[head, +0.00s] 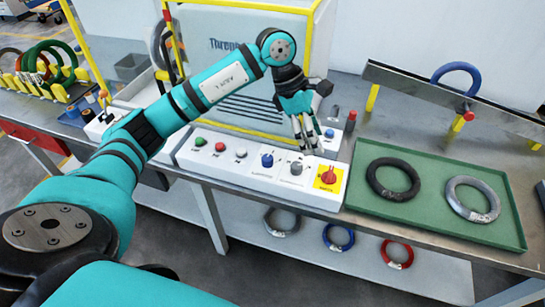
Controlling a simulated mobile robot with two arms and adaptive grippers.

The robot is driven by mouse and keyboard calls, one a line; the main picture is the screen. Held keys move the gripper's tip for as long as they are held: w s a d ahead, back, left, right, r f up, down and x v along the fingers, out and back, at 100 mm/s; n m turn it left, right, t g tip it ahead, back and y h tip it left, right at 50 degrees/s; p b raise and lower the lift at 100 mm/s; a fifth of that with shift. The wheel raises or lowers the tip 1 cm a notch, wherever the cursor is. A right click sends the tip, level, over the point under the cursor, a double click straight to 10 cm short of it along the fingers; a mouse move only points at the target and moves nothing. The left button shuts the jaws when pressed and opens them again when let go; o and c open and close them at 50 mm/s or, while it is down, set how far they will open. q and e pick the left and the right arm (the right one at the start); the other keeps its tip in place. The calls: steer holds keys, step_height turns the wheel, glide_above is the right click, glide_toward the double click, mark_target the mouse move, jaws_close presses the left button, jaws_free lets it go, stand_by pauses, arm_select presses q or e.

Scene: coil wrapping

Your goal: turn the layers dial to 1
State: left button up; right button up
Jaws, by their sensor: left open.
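The white control panel (215,167) runs along the bench front. The labels are too small to read, so I cannot tell which dial sets the layers. My left gripper (309,147) is open and points down just above and behind the panel, near the grey dial and the red switch. I see nothing held in it, and cannot tell whether it touches the panel. My right gripper is out of view.
Left on the panel are green (199,141), red (219,147) and white (240,152) buttons. A yellow-framed machine guard (245,60) stands behind. A green tray (430,205) with black (376,184) and grey (452,200) coils lies right.

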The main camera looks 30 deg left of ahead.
mark_target(267, 157)
arm_select(q)
steer(key=a+r+y, duration=0.3)
steer(key=a+y, duration=0.2)
steer(key=a, duration=0.8)
steer(key=shift+n+g, duration=0.3)
steer(key=shift+g, duration=0.1)
steer(key=f, duration=0.5)
steer(key=f+p, duration=0.1)
steer(key=f, duration=0.4)
steer(key=f+p, duration=0.1)
steer(key=f, duration=0.5)
steer(key=shift+s+d, duration=0.25)
steer(key=shift+d, duration=0.1)
steer(key=shift+f+p, duration=0.3)
steer(key=shift+f, duration=0.15)
jaws_close()
